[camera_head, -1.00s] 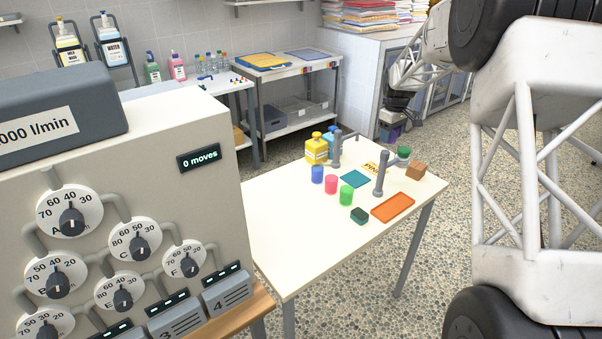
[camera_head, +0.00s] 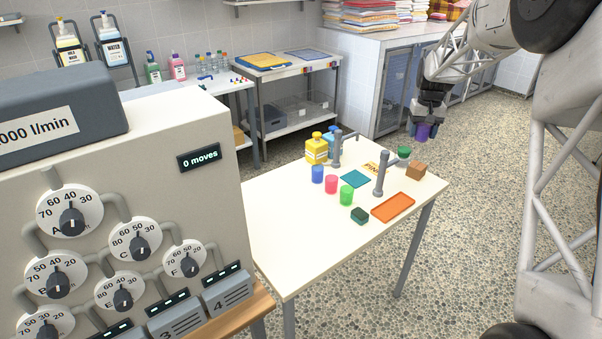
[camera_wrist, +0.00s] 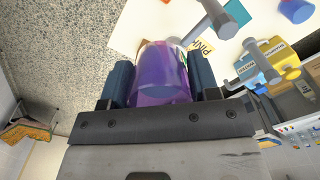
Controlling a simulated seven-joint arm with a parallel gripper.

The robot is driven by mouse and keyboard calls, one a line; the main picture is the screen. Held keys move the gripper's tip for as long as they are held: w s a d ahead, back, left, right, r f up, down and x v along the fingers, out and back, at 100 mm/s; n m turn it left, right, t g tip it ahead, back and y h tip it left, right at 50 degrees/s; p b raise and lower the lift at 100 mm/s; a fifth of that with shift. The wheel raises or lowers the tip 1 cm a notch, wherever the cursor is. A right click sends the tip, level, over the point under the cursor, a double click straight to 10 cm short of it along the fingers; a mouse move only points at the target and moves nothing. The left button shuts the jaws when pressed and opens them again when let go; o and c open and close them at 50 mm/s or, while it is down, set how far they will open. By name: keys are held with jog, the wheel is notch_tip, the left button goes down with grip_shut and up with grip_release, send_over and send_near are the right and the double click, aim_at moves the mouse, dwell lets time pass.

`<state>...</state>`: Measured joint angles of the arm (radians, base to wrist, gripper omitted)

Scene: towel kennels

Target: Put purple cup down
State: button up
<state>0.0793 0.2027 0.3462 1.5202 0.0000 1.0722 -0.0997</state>
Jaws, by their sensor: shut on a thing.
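The purple cup (camera_head: 422,131) hangs from my gripper (camera_head: 421,124) in the head view, in the air beyond the right end of the white table (camera_head: 285,245). In the wrist view the translucent purple cup (camera_wrist: 160,75) sits between the two dark fingers of my gripper (camera_wrist: 160,82), which is shut on it. A blue cup (camera_head: 317,174), a pink cup (camera_head: 331,184) and a green cup (camera_head: 347,195) stand in a row on the table. A teal square (camera_head: 356,179) lies behind the green cup.
A dial panel (camera_head: 120,210) stands at left.

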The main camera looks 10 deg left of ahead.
jog(key=shift+w+a+f, duration=0.2)
jog(key=shift+w+a, duration=0.15)
jog(key=shift+a, duration=0.2)
jog(key=w+a+f+n, duration=0.3)
jog(key=w+a+n, duration=0.1)
jog(key=a, duration=0.5)
jog(key=w+a+f+n, duration=0.3)
jog(key=w+a+n, duration=0.15)
jog(key=a, duration=0.35)
jog(key=n, duration=0.9)
send_over(301, 172)
notch_tip(301, 172, down, 9)
jog(key=shift+w+r, duration=0.15)
jog(key=shift+a, duration=0.1)
jog(key=shift+f, duration=3.1)
jog(key=shift+f, duration=1.85)
jog(key=shift+f, duration=0.2)
